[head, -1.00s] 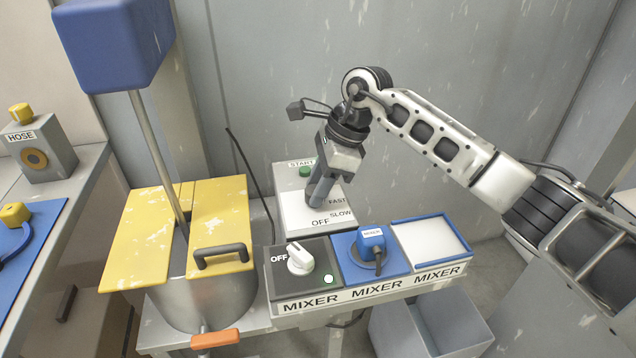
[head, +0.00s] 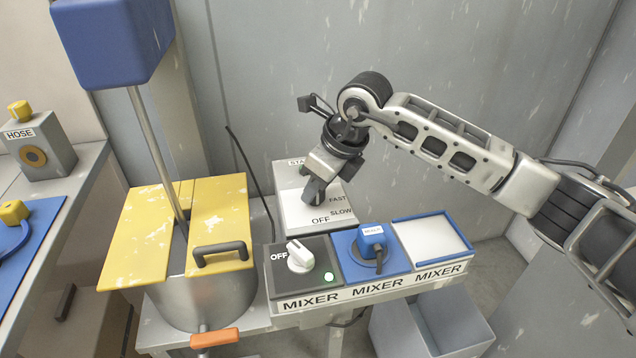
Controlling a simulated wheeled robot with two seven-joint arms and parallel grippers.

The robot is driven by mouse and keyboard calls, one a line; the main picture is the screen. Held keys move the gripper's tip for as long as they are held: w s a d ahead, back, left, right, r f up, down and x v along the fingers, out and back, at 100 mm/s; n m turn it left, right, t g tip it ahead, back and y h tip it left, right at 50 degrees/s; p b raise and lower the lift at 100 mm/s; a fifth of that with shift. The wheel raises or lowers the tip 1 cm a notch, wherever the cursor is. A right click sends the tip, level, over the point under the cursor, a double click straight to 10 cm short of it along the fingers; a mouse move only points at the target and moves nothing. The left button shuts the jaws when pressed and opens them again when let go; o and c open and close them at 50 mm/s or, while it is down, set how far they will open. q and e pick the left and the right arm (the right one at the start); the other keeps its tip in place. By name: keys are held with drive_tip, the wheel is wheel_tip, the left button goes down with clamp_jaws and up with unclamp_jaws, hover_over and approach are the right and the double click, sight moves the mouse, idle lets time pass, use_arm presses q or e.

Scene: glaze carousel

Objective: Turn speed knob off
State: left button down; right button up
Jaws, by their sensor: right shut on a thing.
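The speed control box (head: 290,213) is a pale panel at the back, marked FAST, SLOW and OFF, with a partly covered START label. My right gripper (head: 313,194) reaches down onto this panel from the upper right, its dark fingertips just above the OFF label. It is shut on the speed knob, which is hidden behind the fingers. I cannot see which label the knob points at. My left gripper is not in view.
In front stand the mixer panel with a white knob (head: 300,257) and lit green lamp, a blue plug (head: 370,239) and a blue-rimmed tray (head: 432,217). A yellow-lidded pot (head: 218,218) stands left. A grey bin (head: 440,325) is below right.

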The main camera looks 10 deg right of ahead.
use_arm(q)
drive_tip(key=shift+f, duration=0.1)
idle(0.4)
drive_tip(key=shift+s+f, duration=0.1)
use_arm(e)
drive_tip(key=o, duration=1)
drive_tip(key=v, duration=1.6)
drive_tip(key=shift+a, duration=0.15)
drive_tip(key=shift+s, duration=0.1)
